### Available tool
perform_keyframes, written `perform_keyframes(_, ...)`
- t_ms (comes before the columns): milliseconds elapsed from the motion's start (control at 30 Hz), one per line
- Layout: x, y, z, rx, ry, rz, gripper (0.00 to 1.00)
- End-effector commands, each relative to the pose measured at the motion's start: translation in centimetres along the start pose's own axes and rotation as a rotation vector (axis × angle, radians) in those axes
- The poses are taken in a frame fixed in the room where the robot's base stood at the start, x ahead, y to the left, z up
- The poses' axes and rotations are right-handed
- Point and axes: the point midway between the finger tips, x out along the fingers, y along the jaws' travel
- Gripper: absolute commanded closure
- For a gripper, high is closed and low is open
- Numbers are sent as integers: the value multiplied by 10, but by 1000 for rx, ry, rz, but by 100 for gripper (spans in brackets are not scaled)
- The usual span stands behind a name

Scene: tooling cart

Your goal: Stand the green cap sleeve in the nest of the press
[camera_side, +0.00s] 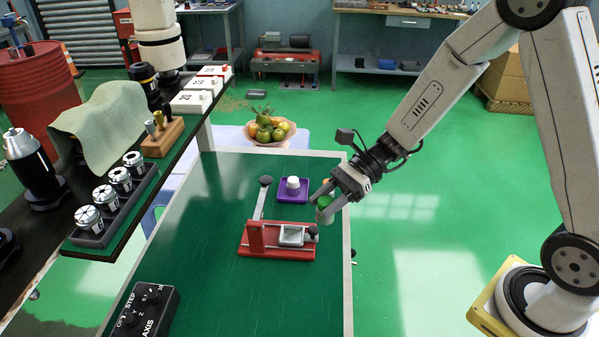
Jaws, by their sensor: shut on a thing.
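My gripper (327,202) is shut on the green cap sleeve (324,201), which is partly hidden between the fingers. It holds the sleeve above the right side of the green-topped cart, up and to the right of the press. The press (256,240) has a red base and a pale lever with a dark knob standing up at its left. Its nest (292,235) is a light grey, square-looking holder on the red base. The sleeve appears apart from the nest. The sleeve's exact tilt is too small to tell.
A purple tray (283,196) with a white piece (293,183) sits just behind the press. A small orange thing shows partly behind my gripper. A black control box (145,308) lies at front left. A raised shelf with collets runs along the left. The cart top before the press is clear.

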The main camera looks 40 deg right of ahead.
Motion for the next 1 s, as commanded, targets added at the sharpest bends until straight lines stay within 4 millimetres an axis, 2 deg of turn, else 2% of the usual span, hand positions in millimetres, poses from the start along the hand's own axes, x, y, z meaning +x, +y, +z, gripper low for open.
perform_keyframes(200,17,-30,-10,0,1,2,100)
perform_keyframes(500,36,-55,-35,2,0,2,100)
perform_keyframes(700,47,-68,-48,1,0,1,100)
perform_keyframes(1000,50,-73,-53,0,0,0,100)
